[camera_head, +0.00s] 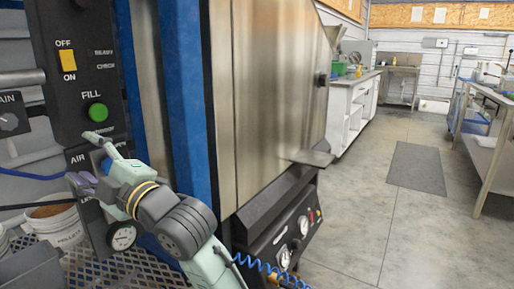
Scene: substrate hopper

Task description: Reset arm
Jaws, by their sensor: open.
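My gripper (92,158) is open at the end of my pale green and grey arm, on the left of the head view. It is in front of the black control panel (62,75), just below the green FILL button (97,112). I cannot tell whether a finger touches the panel. The panel has a yellow OFF/ON switch (68,60). A blue knob by the AIR label is partly hidden behind the gripper. No object shows between the fingers.
The tall steel hopper (270,90) with blue posts stands right beside my arm. A gauge box (290,235) sits low at the hopper's base. The concrete floor (350,220) to the right is open, with a dark mat (417,167).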

